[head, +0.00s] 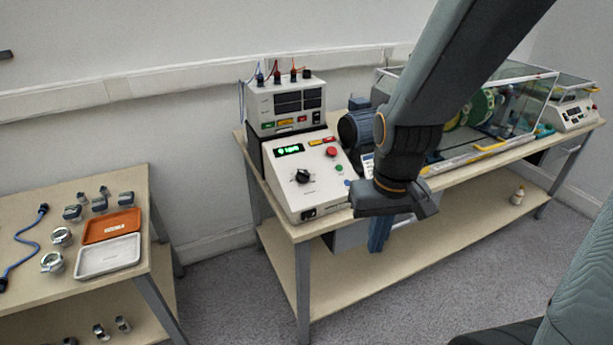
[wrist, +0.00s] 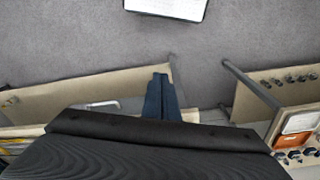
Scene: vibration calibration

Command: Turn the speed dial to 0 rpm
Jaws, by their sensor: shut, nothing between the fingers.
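The speed dial (head: 302,176) is a black knob on the sloped face of a white control box (head: 294,205) at the left end of the long bench, in the head view. A green lit display (head: 288,149) sits above it, its digits too small to read surely. My gripper (head: 379,236) hangs at the bench's front edge, to the right of and lower than the box, apart from the dial. Its blue fingers point down and are together, with nothing between them. The fingers also show in the wrist view (wrist: 160,88). The dial is not in the wrist view.
A red button (head: 331,152) is on the box face. A second instrument (head: 286,107) with cables stands behind it. A motor (head: 356,128) and a clear-walled enclosure (head: 540,98) stand to the right. An orange tray (head: 112,226) is on the left table. Floor lies between the tables.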

